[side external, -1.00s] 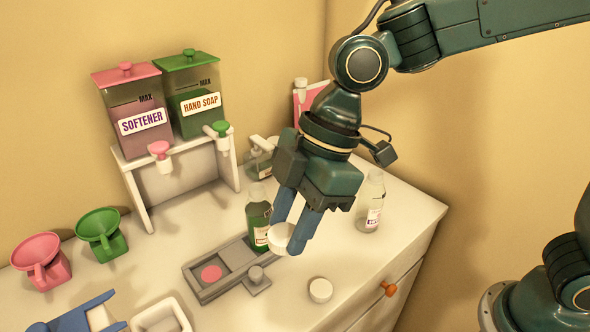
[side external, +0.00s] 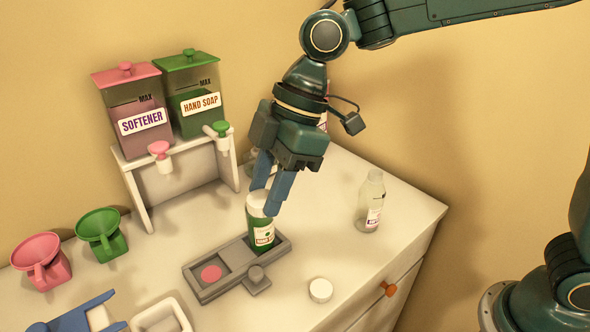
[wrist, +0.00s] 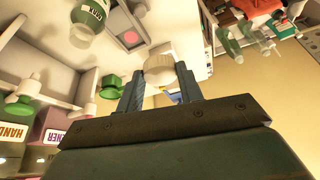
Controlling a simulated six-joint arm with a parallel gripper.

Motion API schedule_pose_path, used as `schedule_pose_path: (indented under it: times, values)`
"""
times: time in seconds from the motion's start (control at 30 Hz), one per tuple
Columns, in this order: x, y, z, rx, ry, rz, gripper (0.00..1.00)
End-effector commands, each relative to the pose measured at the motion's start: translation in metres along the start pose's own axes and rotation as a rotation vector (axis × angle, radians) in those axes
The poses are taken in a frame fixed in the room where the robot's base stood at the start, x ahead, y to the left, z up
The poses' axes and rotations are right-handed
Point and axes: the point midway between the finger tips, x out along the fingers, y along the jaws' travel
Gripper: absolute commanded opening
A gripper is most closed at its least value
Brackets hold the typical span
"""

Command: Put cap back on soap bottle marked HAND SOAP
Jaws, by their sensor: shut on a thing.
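The soap bottle (side external: 261,232), with green soap and a pale label, stands upright on the grey fixture. It also shows at the upper left of the wrist view (wrist: 90,18). My gripper (side external: 268,196) is shut on a white round cap (side external: 256,200), which also shows between the fingers in the wrist view (wrist: 158,68). In the side view the cap overlaps the bottle's top and hides its neck. In the wrist view the cap and bottle appear apart, with the bottle off to the left. The label's words are too small to read surely.
The grey fixture (side external: 212,291) has a pink disc and a knob. Another white cap (side external: 321,290) lies at the front. A clear bottle (side external: 371,203) stands to the right. Softener (side external: 134,103) and hand soap (side external: 192,94) dispensers stand at the back left. The counter between the clear bottle and fixture is free.

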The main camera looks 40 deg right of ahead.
Motion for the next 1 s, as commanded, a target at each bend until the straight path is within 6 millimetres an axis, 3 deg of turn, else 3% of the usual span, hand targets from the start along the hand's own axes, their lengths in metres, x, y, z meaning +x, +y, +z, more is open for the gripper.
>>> schedule_pose_path:
  times: [0.2, 0.43, 0.63, 1.0]
  values:
    - [-0.013, 0.054, 0.005, 0.004, 0.000, 0.003, 0.16]
    - [-0.025, 0.094, 0.017, -0.002, -0.007, 0.009, 0.16]
    - [-0.029, 0.106, 0.022, -0.006, -0.011, 0.011, 0.16]
    - [-0.026, 0.107, 0.023, -0.008, -0.011, 0.010, 0.16]
